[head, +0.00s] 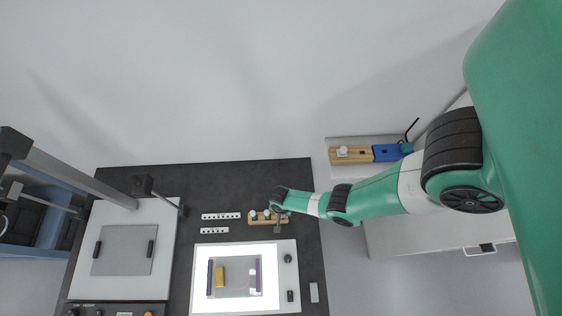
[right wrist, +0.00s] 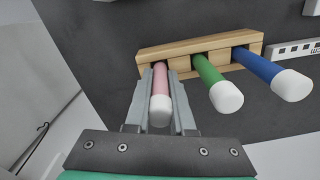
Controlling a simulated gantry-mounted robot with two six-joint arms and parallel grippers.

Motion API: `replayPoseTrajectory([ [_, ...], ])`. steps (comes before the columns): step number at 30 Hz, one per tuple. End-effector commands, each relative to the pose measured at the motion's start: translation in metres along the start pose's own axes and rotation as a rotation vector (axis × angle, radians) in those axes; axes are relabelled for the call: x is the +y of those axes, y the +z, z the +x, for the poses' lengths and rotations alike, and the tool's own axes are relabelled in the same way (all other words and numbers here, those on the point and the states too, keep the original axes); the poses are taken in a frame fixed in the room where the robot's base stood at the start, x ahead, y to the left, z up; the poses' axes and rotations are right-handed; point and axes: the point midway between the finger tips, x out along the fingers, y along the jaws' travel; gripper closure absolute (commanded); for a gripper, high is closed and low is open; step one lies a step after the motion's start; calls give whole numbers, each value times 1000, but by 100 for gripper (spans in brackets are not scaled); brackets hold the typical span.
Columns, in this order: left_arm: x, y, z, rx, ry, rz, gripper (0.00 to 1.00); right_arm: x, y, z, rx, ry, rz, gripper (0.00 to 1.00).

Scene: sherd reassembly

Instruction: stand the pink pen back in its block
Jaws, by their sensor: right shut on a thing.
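My right gripper (head: 279,217) is over the wooden pen block (head: 257,221) at the right of the dark worktop. In the right wrist view its two fingers (right wrist: 160,104) are shut on the pink pen (right wrist: 159,82), white cap toward the camera. The pen's far end meets the left part of the block (right wrist: 165,48); I cannot tell whether it is inside a hole. A green pen (right wrist: 208,70) and a blue pen (right wrist: 260,68) stand in the block to the right of it. My left gripper is not in view.
A lit white panel (head: 200,290) with a grey tray and a yellow piece lies in front of the block. White strips with holes (head: 221,216) lie left of it. A white board with a grey plate (head: 124,252) is further left. The worktop behind is clear.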

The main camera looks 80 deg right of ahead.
Motion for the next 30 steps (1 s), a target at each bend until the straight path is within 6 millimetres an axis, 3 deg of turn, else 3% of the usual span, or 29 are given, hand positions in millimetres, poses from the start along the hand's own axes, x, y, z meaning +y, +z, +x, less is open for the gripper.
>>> replayPoseTrajectory([
  [4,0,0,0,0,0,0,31,0,0,0,0,0,0,100],
  [5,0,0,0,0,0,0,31,0,0,0,0,0,0,75],
  [10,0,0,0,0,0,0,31,0,0,0,0,0,0,44],
  [17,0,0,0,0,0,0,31,0,0,0,0,0,0,42],
  [21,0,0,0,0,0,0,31,0,0,0,0,0,0,16],
  [23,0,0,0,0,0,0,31,0,0,0,0,0,0,8],
  [30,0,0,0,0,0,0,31,0,0,0,0,0,0,8],
])
